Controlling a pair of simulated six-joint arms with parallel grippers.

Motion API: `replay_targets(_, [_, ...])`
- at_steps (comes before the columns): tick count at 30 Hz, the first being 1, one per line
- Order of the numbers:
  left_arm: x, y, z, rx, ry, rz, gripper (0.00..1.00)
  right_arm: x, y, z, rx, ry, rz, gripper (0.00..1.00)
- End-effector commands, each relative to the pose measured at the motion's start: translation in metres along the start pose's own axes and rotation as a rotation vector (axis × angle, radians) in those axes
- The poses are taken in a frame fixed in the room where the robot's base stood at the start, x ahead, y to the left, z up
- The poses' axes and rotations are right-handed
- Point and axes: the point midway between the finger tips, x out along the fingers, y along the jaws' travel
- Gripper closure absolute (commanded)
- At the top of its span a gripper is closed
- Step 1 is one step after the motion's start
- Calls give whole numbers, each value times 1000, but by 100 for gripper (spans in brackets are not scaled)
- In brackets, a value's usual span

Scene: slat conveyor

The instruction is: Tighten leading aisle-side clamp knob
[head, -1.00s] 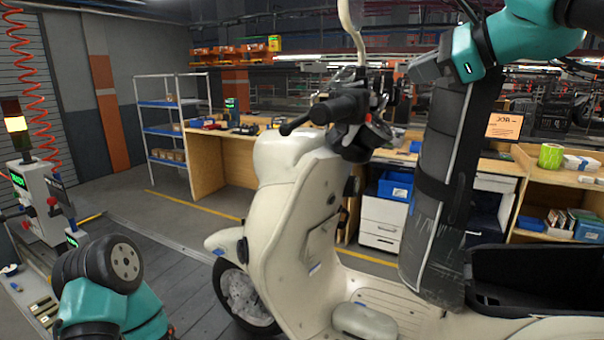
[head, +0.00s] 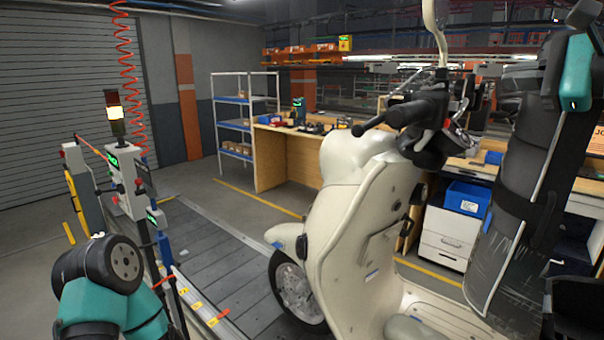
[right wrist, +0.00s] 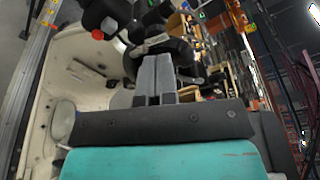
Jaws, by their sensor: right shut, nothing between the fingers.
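A cream scooter (head: 345,235) stands on the slat conveyor (head: 215,255), its front wheel (head: 295,290) at the left. I cannot make out the clamp knob in either view. Only a teal arm section of mine with a dark round joint shows at the lower left; the left gripper does not show.
A control post (head: 128,185) with a lit stack light (head: 115,112) stands at the left. Yellow tags and an orange-red piece (head: 222,316) lie along the conveyor's near edge. Behind are a wooden bench (head: 285,160) and shelf rack (head: 232,125).

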Motion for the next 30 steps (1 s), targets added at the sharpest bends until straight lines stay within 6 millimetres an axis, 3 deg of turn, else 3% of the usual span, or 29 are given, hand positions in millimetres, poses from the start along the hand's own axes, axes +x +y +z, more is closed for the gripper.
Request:
replay_targets(14, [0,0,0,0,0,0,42,8,0,2,1,-1,1,100])
replay_targets(30, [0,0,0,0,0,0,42,60,0,15,1,-1,2,100])
